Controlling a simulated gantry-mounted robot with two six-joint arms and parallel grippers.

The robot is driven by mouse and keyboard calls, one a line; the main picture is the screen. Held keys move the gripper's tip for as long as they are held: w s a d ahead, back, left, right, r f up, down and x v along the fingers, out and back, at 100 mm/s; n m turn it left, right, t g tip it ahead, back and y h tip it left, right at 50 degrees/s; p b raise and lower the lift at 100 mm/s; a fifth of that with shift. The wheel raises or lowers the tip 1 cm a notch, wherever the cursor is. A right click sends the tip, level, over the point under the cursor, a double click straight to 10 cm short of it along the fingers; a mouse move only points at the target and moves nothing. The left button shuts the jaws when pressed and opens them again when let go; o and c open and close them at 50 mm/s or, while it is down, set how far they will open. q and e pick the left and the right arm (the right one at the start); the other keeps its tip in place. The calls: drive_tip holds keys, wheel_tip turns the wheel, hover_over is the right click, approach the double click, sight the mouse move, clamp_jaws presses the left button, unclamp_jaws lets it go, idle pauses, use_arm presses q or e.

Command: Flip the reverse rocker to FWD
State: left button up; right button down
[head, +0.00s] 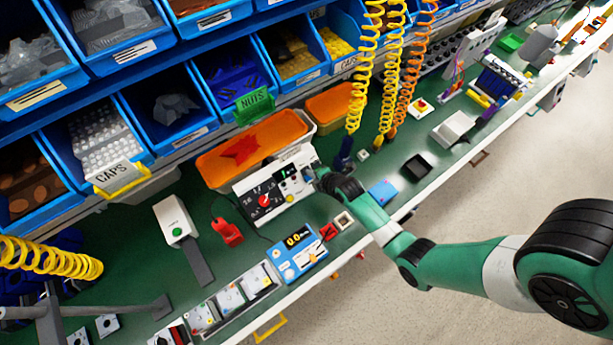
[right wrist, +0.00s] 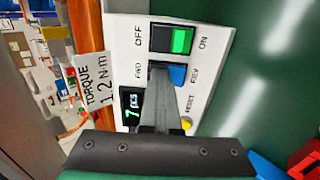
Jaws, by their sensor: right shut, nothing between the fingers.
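The white control panel (head: 266,195) stands on the green bench, with a dial and a column of controls at its right. In the right wrist view, the reverse rocker (right wrist: 178,75) lies between the FWD and REV labels. In the head view my right gripper (head: 318,172) is at the panel's right edge.
The OFF/ON rocker (right wrist: 172,40) shows green at ON, close above the reverse rocker. A small display (right wrist: 131,108) and a yellow reset button (right wrist: 187,123) sit below. An orange bin (head: 250,150) is behind the panel. A blue timer-like box (head: 298,252) stands in front.

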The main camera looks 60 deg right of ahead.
use_arm(q)
drive_tip(key=shift+f, duration=0.3)
use_arm(e)
drive_tip(key=shift+s+f, duration=0.15)
drive_tip(key=shift+f, duration=0.3)
use_arm(q)
drive_tip(key=shift+r, duration=0.1)
use_arm(e)
drive_tip(key=shift+r, duration=0.1)
drive_tip(key=shift+w+d+r+p, duration=0.15)
drive_tip(key=shift+w+r+p, duration=0.4)
drive_tip(key=shift+r, duration=0.3)
drive_tip(key=shift+w+d+r, duration=0.1)
drive_tip(key=shift+w+r, duration=0.2)
drive_tip(key=shift+w, duration=0.15)
drive_tip(key=shift+s, duration=0.2)
use_arm(q)
wheel_tip(320, 180, up, 9)
drive_tip(key=p, duration=0.7)
drive_tip(key=shift+w+d, duration=0.2)
drive_tip(key=shift+d, duration=0.15)
use_arm(e)
drive_tip(key=w+r+v, duration=0.1)
drive_tip(key=v, duration=1.2)
drive_tip(key=shift+d+r, duration=0.2)
drive_tip(key=shift+r, duration=0.35)
